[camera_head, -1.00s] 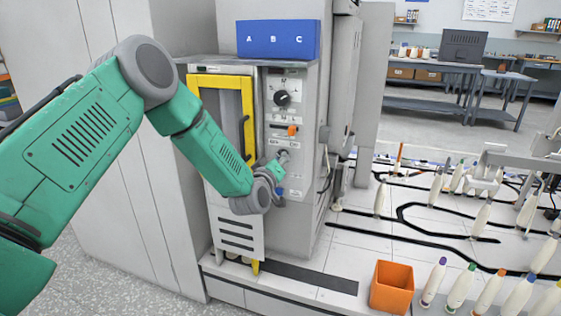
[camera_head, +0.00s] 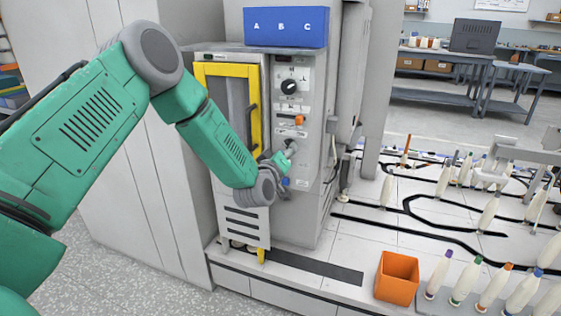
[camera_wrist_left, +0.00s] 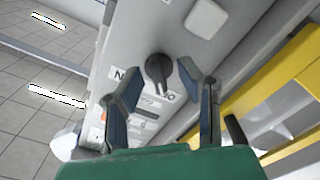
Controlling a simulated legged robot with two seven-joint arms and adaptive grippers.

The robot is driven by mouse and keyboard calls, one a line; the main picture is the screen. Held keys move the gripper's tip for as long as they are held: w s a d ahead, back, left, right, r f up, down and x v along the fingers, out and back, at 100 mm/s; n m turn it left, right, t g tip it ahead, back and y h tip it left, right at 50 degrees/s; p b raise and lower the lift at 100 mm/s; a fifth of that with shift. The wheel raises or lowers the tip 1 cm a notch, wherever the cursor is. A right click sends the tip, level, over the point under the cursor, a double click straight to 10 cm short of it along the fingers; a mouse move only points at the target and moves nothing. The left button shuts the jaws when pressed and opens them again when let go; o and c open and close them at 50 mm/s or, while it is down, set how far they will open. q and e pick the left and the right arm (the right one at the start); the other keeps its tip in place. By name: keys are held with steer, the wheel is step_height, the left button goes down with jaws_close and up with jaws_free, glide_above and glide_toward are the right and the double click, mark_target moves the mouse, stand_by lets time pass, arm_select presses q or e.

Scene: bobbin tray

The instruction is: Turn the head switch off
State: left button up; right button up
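A grey control panel (camera_head: 309,100) on the front of the machine carries a round black knob (camera_head: 291,87) and an orange switch (camera_head: 299,120) below it. My left gripper (camera_head: 284,158) is close to the panel, below the orange switch, and its fingers are small there. In the left wrist view my left gripper (camera_wrist_left: 165,108) is open, its two blue-grey fingers apart and nothing clearly held. A dark switch knob (camera_wrist_left: 159,74) shows beyond and between the fingertips, with small labels beside it. I cannot tell if they touch. My right gripper is not in view.
A yellow-framed door (camera_head: 256,108) stands left of the panel, close to my left wrist. An orange bin (camera_head: 397,278) and several bobbins (camera_head: 437,274) stand on the white platform at the lower right.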

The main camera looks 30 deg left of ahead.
arm_select(q)
steer(key=v, duration=1.1)
steer(key=shift+f, duration=0.2)
steer(key=shift+a, duration=0.1)
